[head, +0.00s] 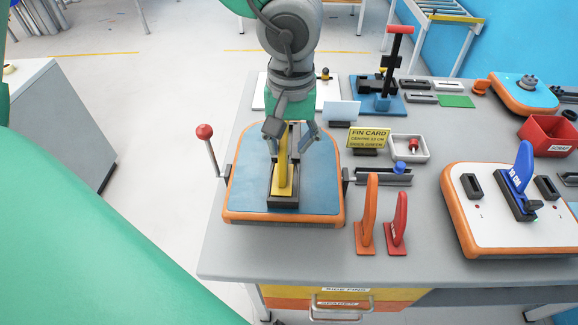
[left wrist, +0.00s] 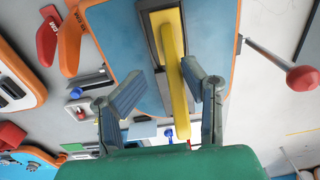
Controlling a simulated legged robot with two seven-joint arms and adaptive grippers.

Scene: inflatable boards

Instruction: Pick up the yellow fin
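The yellow fin (head: 284,172) stands in a black fin box (head: 283,201) on the blue board with an orange rim (head: 245,190). My left gripper (head: 289,147) is above the far end of the fin, its fingers spread. In the left wrist view the yellow fin (left wrist: 172,65) runs between the open fingers (left wrist: 163,77), closer to the right-hand finger. I cannot tell whether that finger touches it. The left finger is clearly apart from it. My right gripper is not in view.
A red-knobbed lever (head: 205,132) stands left of the board. Two fins, orange (head: 369,215) and red (head: 398,222), stand to its right. A yellow fin card (head: 369,138) and a white tray (head: 409,149) are close by. A white board (head: 480,215) with a blue fin (head: 521,170) lies farther right.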

